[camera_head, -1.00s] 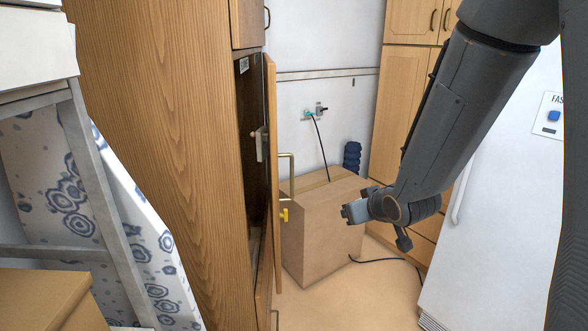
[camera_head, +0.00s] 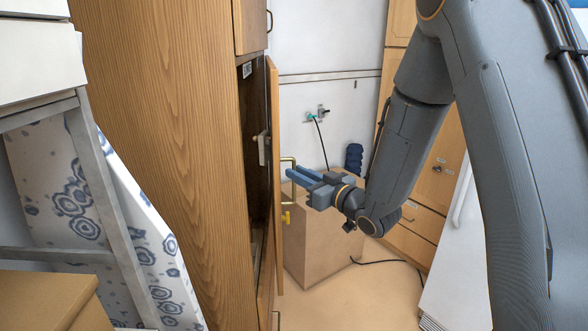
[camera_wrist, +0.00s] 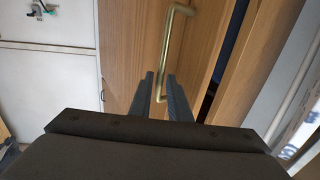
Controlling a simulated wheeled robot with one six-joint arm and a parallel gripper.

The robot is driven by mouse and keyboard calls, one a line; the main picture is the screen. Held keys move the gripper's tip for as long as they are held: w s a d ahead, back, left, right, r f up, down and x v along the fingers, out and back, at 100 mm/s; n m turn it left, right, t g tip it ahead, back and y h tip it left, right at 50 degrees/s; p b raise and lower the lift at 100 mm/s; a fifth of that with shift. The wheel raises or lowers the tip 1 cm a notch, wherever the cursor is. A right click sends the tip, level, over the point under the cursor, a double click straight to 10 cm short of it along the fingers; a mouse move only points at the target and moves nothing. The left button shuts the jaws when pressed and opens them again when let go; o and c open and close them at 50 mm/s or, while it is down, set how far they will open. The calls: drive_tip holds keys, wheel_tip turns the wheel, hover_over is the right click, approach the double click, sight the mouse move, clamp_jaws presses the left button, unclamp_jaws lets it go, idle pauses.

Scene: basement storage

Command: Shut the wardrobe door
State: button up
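The tall wooden wardrobe (camera_head: 160,160) stands at the left in the head view. Its door (camera_head: 275,130) is ajar, seen nearly edge-on, with a dark gap beside it. A brass bar handle (camera_head: 295,165) is on the door's outer face, with a yellow key-like piece (camera_head: 286,217) below it. My gripper (camera_head: 290,173) is at the handle, fingers pointing at the door. In the wrist view, the lower end of the handle (camera_wrist: 167,50) appears between the two parted fingertips (camera_wrist: 162,92). I cannot tell whether they touch it. The door (camera_wrist: 130,45) fills the middle there.
A cardboard box (camera_head: 320,240) stands on the floor behind my gripper, with a dark cable (camera_head: 385,260) beside it. A wooden cabinet (camera_head: 430,180) and a white appliance (camera_head: 450,270) are at the right. A patterned board (camera_head: 80,200) leans at the left.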

drive_tip(key=shift+x, duration=1.15)
clamp_jaws()
